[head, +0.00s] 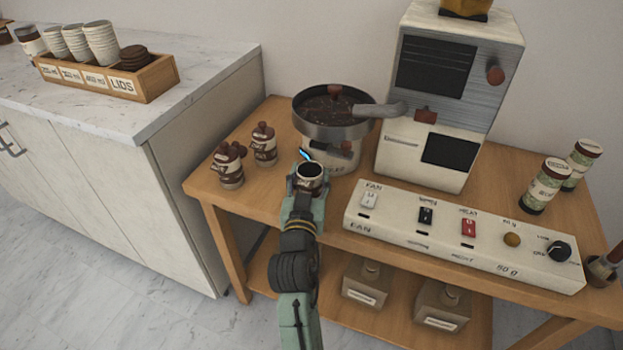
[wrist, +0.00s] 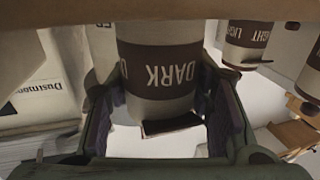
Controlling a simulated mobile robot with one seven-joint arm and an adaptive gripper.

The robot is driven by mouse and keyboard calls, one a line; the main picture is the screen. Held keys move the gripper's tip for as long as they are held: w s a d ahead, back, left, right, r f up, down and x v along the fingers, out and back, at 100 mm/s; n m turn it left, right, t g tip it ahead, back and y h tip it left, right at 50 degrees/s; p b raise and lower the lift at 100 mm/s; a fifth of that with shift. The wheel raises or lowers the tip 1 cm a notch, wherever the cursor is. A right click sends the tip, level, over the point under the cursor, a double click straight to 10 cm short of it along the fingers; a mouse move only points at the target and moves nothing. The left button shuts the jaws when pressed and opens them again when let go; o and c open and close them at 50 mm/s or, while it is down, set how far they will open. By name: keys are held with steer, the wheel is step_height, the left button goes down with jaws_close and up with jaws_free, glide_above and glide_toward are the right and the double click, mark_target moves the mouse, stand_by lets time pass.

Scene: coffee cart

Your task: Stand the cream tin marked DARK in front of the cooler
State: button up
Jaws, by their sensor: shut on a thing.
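The cream tin marked DARK (wrist: 165,70) is between the two fingers of my gripper (head: 308,180), which is shut on it. Its brown band and lettering show upside down in the wrist view. In the head view the tin (head: 310,172) looks upright, with a dark top, at the front of the wooden table. I cannot tell whether its base touches the table. The cooler (head: 334,128), a round pan of dark beans on a cream body, stands just behind it and slightly right.
Two brown-topped tins (head: 229,166) (head: 264,146) stand to the left. A tin marked LIGHT (wrist: 249,45) shows in the wrist view. A long switch panel (head: 400,225) lies close on the right, before the roaster (head: 445,95). Bare table (head: 205,187) shows at the left corner.

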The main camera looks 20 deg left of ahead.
steer(key=shift+s+r, duration=0.1)
steer(key=shift+r, duration=0.1)
steer(key=shift+f, duration=0.2)
steer(key=o, duration=1.4)
